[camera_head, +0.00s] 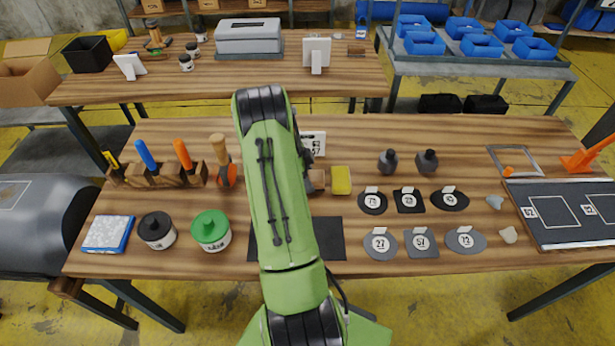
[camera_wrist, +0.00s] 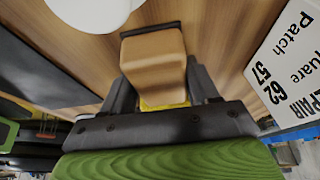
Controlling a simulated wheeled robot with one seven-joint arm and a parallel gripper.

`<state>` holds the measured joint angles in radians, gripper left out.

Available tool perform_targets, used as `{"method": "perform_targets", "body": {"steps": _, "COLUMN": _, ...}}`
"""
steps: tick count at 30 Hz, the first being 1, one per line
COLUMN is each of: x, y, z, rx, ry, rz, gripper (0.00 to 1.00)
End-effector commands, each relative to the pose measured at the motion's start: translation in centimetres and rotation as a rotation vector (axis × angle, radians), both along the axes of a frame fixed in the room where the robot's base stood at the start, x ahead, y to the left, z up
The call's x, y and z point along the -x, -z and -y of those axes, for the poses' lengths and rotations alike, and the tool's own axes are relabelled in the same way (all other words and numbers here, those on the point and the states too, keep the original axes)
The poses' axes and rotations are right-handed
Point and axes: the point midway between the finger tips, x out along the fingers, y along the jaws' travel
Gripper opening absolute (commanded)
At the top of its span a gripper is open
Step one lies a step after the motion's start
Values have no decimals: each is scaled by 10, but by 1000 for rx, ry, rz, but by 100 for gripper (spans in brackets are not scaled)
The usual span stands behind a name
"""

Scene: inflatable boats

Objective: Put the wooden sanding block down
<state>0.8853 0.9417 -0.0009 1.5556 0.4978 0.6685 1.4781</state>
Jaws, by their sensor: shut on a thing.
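The wooden sanding block (camera_wrist: 153,62) is a tan block with a dark strip along its far edge. My gripper (camera_wrist: 160,85) is shut on it, with one dark finger on each side in the wrist view. The wooden workbench (camera_head: 350,140) is below. I cannot tell whether the sanding block touches the bench top.
A white number sign (camera_head: 314,144) stands close behind the block. A black mat (camera_head: 327,238) lies in front, partly under my arm. Several dark patches (camera_head: 410,200) and two dark bottles (camera_head: 388,162) are to the right. A tool rack (camera_head: 150,175) and green-lidded can (camera_head: 210,230) are left.

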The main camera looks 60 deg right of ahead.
Motion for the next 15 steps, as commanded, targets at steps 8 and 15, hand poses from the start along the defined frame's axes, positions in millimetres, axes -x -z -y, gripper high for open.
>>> {"method": "perform_targets", "body": {"steps": 8, "x": 0, "y": 2, "z": -1, "rx": -2, "ry": -1, "rz": -1, "gripper": 85}}
{"method": "perform_targets", "body": {"steps": 15, "x": 0, "y": -3, "z": -1, "rx": -3, "ry": -1, "rz": -2, "gripper": 85}}
